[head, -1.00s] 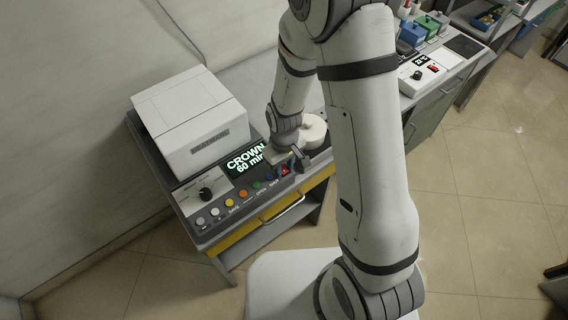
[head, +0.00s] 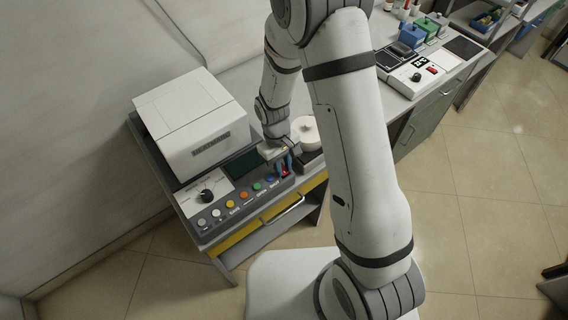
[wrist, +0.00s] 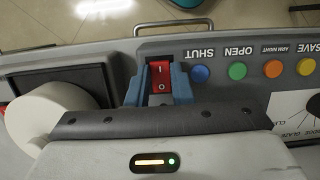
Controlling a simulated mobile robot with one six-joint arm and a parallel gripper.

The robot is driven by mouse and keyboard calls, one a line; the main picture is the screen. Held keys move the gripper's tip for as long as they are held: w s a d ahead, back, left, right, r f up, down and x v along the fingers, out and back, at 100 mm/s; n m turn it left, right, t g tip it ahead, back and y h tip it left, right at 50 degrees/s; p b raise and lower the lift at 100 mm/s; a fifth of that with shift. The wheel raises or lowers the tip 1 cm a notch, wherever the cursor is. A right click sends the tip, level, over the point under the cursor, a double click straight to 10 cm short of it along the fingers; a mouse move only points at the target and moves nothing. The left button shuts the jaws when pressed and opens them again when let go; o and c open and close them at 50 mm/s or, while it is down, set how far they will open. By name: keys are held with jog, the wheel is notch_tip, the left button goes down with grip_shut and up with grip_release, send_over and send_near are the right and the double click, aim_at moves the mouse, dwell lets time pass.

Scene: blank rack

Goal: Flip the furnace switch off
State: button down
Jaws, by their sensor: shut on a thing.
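The furnace (head: 192,112) is a white box on a dark base, with a control panel in front. Its red rocker switch (wrist: 161,84) shows in the wrist view, in a dark surround at the end of the button row, marked with a line and a circle. I cannot tell which side is pressed in. The blue fingers of my gripper (wrist: 158,90) stand on either side of the switch and are shut on it. In the head view my gripper (head: 284,163) is at the panel's right end, where it partly hides the switch. The furnace display (head: 243,164) is dark.
A round white part (head: 306,132) stands close to the right of my gripper. A dial (head: 206,195) and several coloured buttons line the panel. A drawer handle (head: 284,210) sticks out below. Another white control box (head: 417,76) stands further right. The floor in front is clear.

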dwell(0.4)
jog(key=c, duration=1.6)
grip_release()
jog(key=shift+w, duration=0.1)
jog(key=shift+o, duration=0.2)
jog(key=shift+r, duration=0.15)
jog(key=b+v, duration=0.1)
jog(key=v, duration=0.6)
jog(key=shift+w+a+r, duration=0.2)
jog(key=shift+r, duration=0.05)
jog(key=shift+r, duration=0.1)
